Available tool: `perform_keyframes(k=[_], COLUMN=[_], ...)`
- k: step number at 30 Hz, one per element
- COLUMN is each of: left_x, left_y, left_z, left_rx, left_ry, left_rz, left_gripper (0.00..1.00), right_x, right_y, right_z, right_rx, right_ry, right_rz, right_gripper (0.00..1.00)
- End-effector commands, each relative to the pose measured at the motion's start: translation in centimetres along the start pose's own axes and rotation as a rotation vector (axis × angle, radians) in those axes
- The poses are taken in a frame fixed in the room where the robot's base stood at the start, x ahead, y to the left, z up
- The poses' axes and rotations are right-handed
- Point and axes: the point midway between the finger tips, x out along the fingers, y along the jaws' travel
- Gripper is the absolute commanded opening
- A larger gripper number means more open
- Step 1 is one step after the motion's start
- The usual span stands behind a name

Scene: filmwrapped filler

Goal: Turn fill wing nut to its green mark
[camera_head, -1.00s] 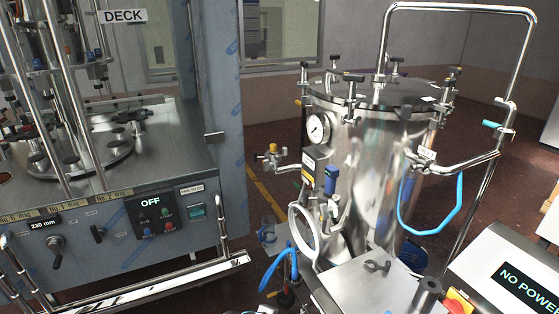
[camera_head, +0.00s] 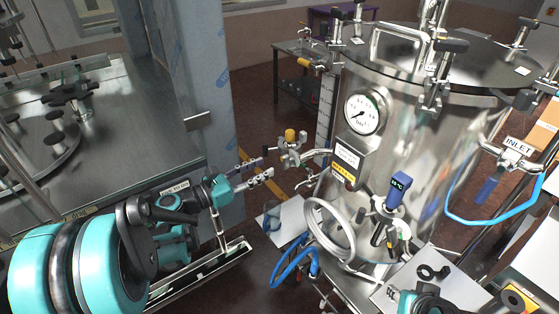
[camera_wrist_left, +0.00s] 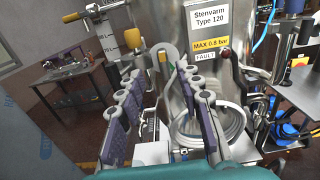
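A steel valve fitting (camera_head: 291,156) with a yellow cap sticks out from the left side of the steel tank (camera_head: 405,165). The yellow cap (camera_wrist_left: 168,48) also shows in the left wrist view, beyond my fingers.
A blue inlet hose (camera_head: 490,220) hangs at right. The filler machine deck (camera_head: 120,135) and its column (camera_head: 196,90) stand at left.

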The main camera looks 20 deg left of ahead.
Motion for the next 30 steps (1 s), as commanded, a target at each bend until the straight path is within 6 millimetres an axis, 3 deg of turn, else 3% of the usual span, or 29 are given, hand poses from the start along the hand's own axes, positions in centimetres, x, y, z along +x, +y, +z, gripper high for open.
perform_keyframes(k=[6, 12, 23, 27, 30], left_x=[3.8, 6.2, 6.9, 6.9, 6.9], left_y=[-0.2, -0.2, -0.1, -0.1, -0.1], left_z=[-0.2, -0.1, 0.0, 0.0, 0.0], left_rx=[0.002, 0.003, 0.004, 0.004, 0.004], left_ry=[0.001, 0.002, 0.002, 0.003, 0.003], left_rz=[-0.006, -0.004, -0.002, -0.002, -0.002], left_gripper=[0.35, 0.35, 0.35, 0.00, 0.00], right_x=[0.6, 0.9, 0.9, 0.9, 0.9], right_y=[0.0, 0.0, 0.0, 0.0, 0.0], right_z=[0.5, 0.7, 0.7, 0.7, 0.7], right_rx=[0.000, 0.000, 0.000, 0.000, 0.000], right_ry=[0.000, 0.000, 0.000, 0.000, 0.000], right_rz=[0.000, 0.000, 0.000, 0.000, 0.000], right_gripper=[0.34, 0.34, 0.34, 0.34, 0.34])
